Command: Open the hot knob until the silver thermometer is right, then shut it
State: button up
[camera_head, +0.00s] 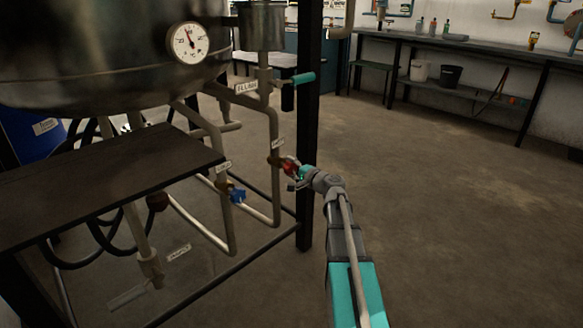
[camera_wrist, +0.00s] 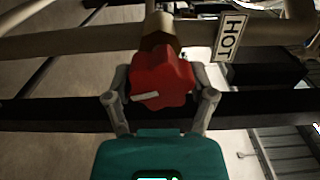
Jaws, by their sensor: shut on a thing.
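The red hot knob (camera_wrist: 162,78) sits on a brass valve on a pale pipe, with a HOT label (camera_wrist: 229,37) beside it in the wrist view. My gripper (camera_wrist: 160,98) is shut on the knob, one finger on each side. A white mark shows on the knob's face. In the head view the red knob (camera_head: 289,167) is partly hidden by my gripper (camera_head: 296,172). The round white thermometer dial (camera_head: 188,43) is on the silver tank (camera_head: 90,50). Its needle points up and slightly left; its numbers are too small to read surely.
A blue knob (camera_head: 238,195) is on a pipe to the left and lower. A teal-handled valve (camera_head: 303,78) is above. A dark post (camera_head: 308,130) stands close behind my gripper. A dark shelf (camera_head: 110,185) is at the left. The floor at the right is clear.

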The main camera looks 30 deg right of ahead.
jog(key=shift+w+d+m, duration=0.1)
jog(key=shift+d+m, duration=0.05)
jog(key=shift+m, duration=1.35)
jog(key=o, duration=1.1)
jog(key=shift+f, duration=0.1)
jog(key=shift+v, duration=1)
jog(key=v, duration=1)
